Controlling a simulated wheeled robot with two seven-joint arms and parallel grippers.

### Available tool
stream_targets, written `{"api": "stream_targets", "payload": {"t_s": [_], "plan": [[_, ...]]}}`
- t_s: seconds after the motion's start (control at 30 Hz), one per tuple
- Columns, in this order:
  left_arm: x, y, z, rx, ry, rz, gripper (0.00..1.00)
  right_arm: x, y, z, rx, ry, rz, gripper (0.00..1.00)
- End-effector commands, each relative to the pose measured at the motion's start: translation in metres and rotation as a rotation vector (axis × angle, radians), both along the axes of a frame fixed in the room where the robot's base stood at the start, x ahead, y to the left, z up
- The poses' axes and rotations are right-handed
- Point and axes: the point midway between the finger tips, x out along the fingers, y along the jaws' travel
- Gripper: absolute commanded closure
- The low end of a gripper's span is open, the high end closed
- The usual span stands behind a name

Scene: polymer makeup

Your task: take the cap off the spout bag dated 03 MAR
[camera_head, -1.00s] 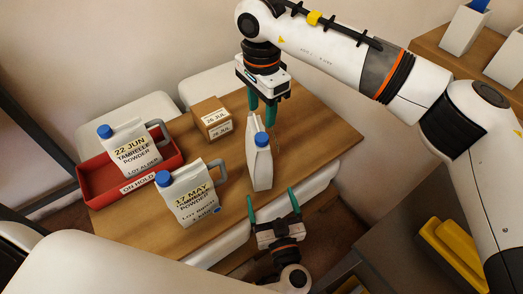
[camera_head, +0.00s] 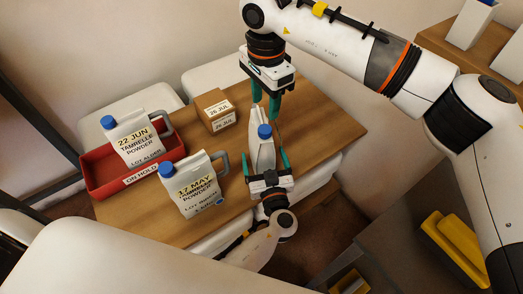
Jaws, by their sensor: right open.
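A narrow pale spout bag (camera_head: 264,153) with a blue cap (camera_head: 264,131) stands on the wooden table, turned so that its date cannot be read. My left gripper (camera_head: 265,158) comes up from below, its green fingers open on either side of this bag. My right gripper (camera_head: 266,103) points down, open and empty, above and just behind the blue cap. No 03 MAR label can be read. A bag marked 17 MAY (camera_head: 193,187) stands left of the narrow bag. A bag marked 22 JUN (camera_head: 133,139) stands in the red tray.
The red tray (camera_head: 137,181) is marked ON HOLD and lies at the table's left. A cardboard box (camera_head: 217,113) marked 26 JUL stands behind the bags. The wooden table (camera_head: 320,120) is bare on the right. White containers (camera_head: 468,22) stand on a shelf at upper right.

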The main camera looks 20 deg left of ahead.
Motion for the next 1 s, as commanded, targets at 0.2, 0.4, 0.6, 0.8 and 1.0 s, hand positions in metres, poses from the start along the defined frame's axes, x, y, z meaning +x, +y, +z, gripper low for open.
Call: {"api": "stream_targets", "payload": {"t_s": [0.2, 0.4, 0.6, 0.8, 1.0], "plan": [[-0.0003, -0.0001, 0.0002, 0.0, 0.0, 0.0, 0.4, 0.0, 0.0, 0.0, 0.0, 0.0, 0.0, 0.53], [-0.0003, -0.0002, 0.0002, 0.0, 0.0, 0.0, 0.73, 0.0, 0.0, 0.0, 0.0, 0.0, 0.0, 0.53], [-0.0003, -0.0003, 0.0002, 0.0, -0.001, 0.0, 1.0, 0.0, 0.0, 0.0001, 0.0, 0.0, -0.04, 0.53], [-0.0003, -0.0002, 0.0002, 0.0, -0.001, 0.0, 1.0, 0.0001, -0.0001, 0.0003, -0.001, -0.002, -0.307, 0.53], [-0.0003, -0.0002, 0.0003, 0.0, -0.001, 0.0, 1.0, -0.0001, 0.0002, 0.0003, 0.0, -0.001, -0.719, 0.53]]}}
